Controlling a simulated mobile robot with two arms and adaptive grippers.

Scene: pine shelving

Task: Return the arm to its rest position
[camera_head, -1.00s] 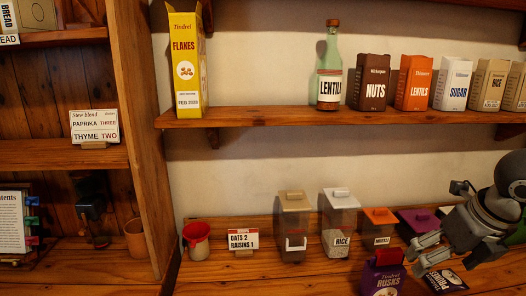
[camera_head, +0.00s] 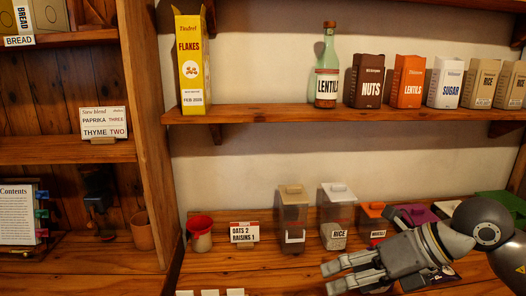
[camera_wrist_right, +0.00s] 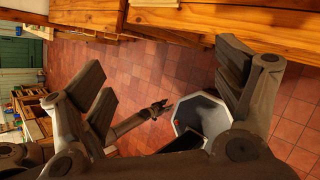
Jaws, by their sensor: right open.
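My right gripper (camera_head: 335,279) is in the lower right of the head view, in front of the counter's right part, fingers pointing left. In the right wrist view its two fingers (camera_wrist_right: 165,95) are spread wide with nothing between them. Its arm comes in from the right edge. It hides part of the counter behind it. My left gripper does not show clearly in either view.
The counter (camera_head: 270,257) holds a red-rimmed pot (camera_head: 200,239), a card (camera_head: 244,233), lidded canisters (camera_head: 293,220) and a rice canister (camera_head: 335,237). Boxes and a green bottle (camera_head: 327,85) stand on the upper shelf (camera_head: 270,113).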

